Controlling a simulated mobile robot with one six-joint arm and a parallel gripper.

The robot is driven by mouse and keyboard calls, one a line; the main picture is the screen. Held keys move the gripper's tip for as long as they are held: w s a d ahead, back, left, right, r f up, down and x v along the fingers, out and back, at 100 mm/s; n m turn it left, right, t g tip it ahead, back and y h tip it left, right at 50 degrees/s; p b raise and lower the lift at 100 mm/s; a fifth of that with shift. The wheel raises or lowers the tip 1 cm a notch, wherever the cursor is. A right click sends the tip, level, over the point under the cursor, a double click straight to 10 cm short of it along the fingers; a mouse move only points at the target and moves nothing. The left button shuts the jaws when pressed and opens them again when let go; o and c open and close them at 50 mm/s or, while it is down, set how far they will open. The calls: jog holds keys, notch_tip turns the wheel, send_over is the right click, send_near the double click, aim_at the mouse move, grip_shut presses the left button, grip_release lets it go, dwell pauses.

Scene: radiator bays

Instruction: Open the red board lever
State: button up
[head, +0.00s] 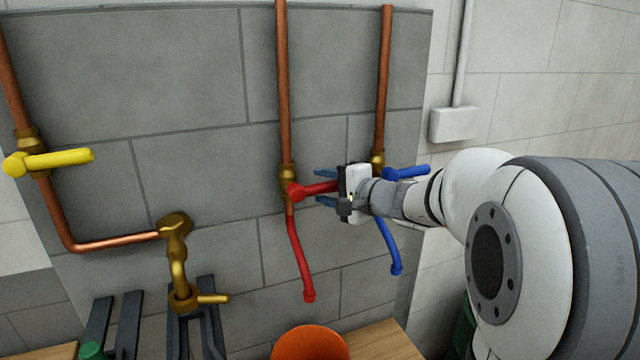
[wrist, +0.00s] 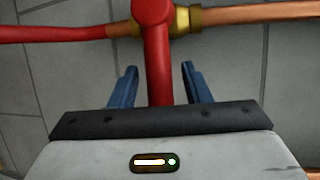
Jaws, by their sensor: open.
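The red board lever (head: 318,188) sticks out to the right from a brass valve (head: 288,188) on the middle copper pipe, across the pipe's line. A red hose hangs below that valve. My gripper (head: 326,187) is at the lever, one blue finger above it and one below. In the wrist view the red lever (wrist: 158,75) runs between the two open fingers (wrist: 157,82), with a visible gap on each side. The lever's outer end is hidden by my gripper.
A blue lever (head: 410,172) on the right copper pipe is close behind my wrist, with a blue hose (head: 390,245) below. A yellow lever (head: 55,159) and brass tap (head: 175,255) are at left. An orange bucket (head: 310,343) stands below.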

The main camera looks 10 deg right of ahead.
jog(key=shift+x, duration=1)
jog(key=shift+c, duration=0.3)
grip_shut()
